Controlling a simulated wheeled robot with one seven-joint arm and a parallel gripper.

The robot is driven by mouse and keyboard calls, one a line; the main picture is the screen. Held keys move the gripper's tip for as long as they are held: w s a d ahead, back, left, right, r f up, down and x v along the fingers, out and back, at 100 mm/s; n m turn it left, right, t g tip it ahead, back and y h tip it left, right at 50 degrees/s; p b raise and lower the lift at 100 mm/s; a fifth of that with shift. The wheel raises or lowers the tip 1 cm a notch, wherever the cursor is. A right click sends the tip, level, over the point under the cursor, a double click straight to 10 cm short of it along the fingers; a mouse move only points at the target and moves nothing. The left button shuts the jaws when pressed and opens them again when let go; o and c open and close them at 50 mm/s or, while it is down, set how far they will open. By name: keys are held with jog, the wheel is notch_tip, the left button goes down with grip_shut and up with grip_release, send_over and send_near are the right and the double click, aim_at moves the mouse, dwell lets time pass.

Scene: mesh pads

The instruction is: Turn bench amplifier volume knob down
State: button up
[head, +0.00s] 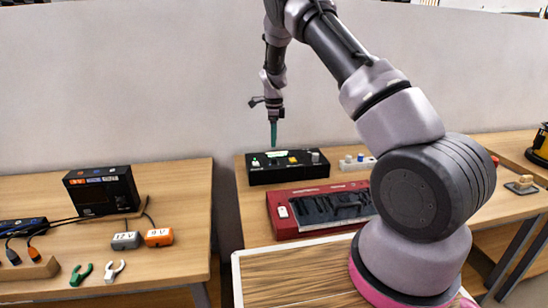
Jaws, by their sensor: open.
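A low black box with a grey knob (315,156) at its right end sits at the back of the right bench; it looks like the bench amplifier (290,175). Its top also has a lit green patch, a yellow part and other small controls. My gripper (273,144), with slim green fingers pointing down, is over the left half of the box, to the left of the knob. It is open and holds nothing that I can see. I cannot tell how far its tips are above the box, nor which way the knob is turned.
A red case (284,213) with a dark top lies in front of the black box. A white block with blue knobs (357,162) stands to its right. A black instrument (102,190) and clips are on the left bench. My arm hides part of the right bench.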

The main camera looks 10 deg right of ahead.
aim_at(274, 158)
notch_tip(274, 158, down, 8)
jog(key=shift+f, duration=0.2)
grip_shut()
